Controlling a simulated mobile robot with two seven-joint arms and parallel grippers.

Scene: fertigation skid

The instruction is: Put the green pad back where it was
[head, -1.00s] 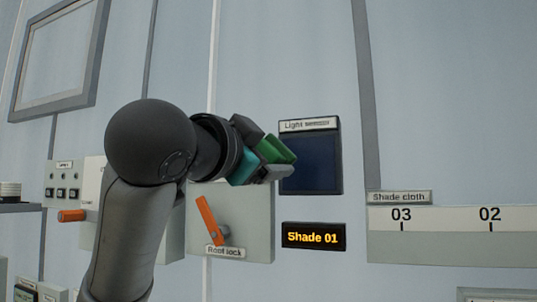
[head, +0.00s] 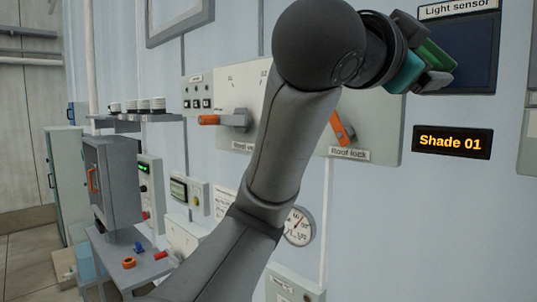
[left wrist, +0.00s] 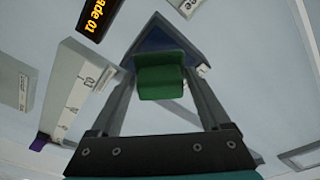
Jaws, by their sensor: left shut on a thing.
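The green pad (head: 437,58) is held by my left gripper (head: 440,72) at the upper right of the head view. It overlaps the left edge of the dark light sensor panel (head: 478,55); I cannot tell the gap to the wall. In the left wrist view the green pad (left wrist: 160,78) sits between the two fingers, with the dark blue panel (left wrist: 155,38) beyond it. My left gripper is shut on the pad. My right gripper is not in view.
An orange roof lock lever (head: 342,129) and another orange-handled lever (head: 210,120) are on the wall behind my arm. The Shade 01 display (head: 451,142) is below the sensor.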

